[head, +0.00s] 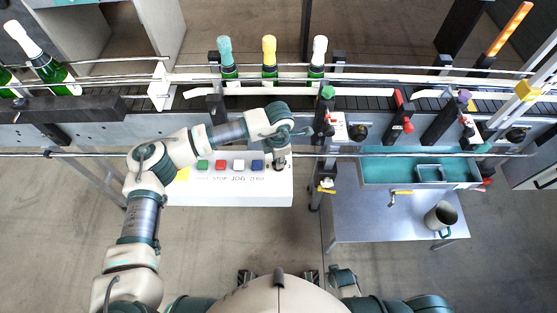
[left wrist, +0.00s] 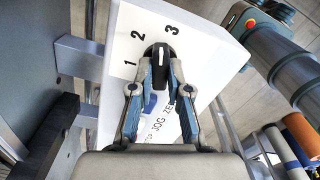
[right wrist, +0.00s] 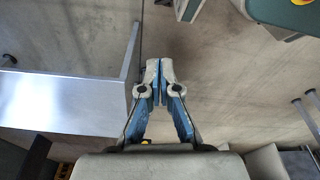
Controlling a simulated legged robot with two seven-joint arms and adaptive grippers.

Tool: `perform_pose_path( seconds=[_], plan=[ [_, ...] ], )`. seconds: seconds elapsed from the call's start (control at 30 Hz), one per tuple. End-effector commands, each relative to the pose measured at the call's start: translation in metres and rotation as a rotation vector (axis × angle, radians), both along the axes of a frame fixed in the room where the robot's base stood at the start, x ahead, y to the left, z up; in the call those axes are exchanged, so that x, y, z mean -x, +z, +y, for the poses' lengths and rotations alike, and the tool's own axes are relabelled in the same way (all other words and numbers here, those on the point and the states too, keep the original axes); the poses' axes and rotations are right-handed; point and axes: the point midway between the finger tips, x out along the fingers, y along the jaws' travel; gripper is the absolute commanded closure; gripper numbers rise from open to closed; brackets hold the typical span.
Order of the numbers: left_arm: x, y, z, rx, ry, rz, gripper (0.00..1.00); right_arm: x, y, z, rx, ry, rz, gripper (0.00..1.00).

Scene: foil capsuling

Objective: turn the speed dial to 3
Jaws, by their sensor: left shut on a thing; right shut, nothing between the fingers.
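The speed dial (left wrist: 160,57) is a black round knob with a white pointer line on a white panel (left wrist: 203,40). The printed numbers 1, 2 and 3 stand around it in the left wrist view. The pointer line points between 2 and 3. My left gripper (left wrist: 160,88) is shut on the dial, one finger on each side. In the head view my left gripper (head: 280,163) reaches down at the right end of the control panel (head: 240,197), and hides the dial. My right gripper (right wrist: 161,68) is shut and empty above the floor.
A row of green, red, white and blue buttons (head: 238,164) lies left of the dial. Bottles (head: 269,70) with coloured tops stand on the conveyor behind. A teal tray (head: 375,169) and a mug (head: 440,216) are at the right.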

Motion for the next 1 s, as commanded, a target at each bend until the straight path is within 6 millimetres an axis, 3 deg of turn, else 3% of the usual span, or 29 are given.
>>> perform_pose_path(
  seconds=[0.3,0.5,1.0],
  plan=[
    [-0.004,0.002,-0.001,0.005,-0.213,-0.012,1.00,-0.015,0.038,0.002,-0.002,-0.005,-0.016,1.00],
    [-0.003,0.003,-0.001,0.005,-0.291,-0.012,1.00,-0.019,0.053,0.002,-0.003,-0.006,-0.020,1.00],
    [-0.003,0.005,-0.001,0.004,-0.331,-0.014,1.00,-0.022,0.062,0.002,-0.002,-0.007,-0.022,1.00]
  ],
)
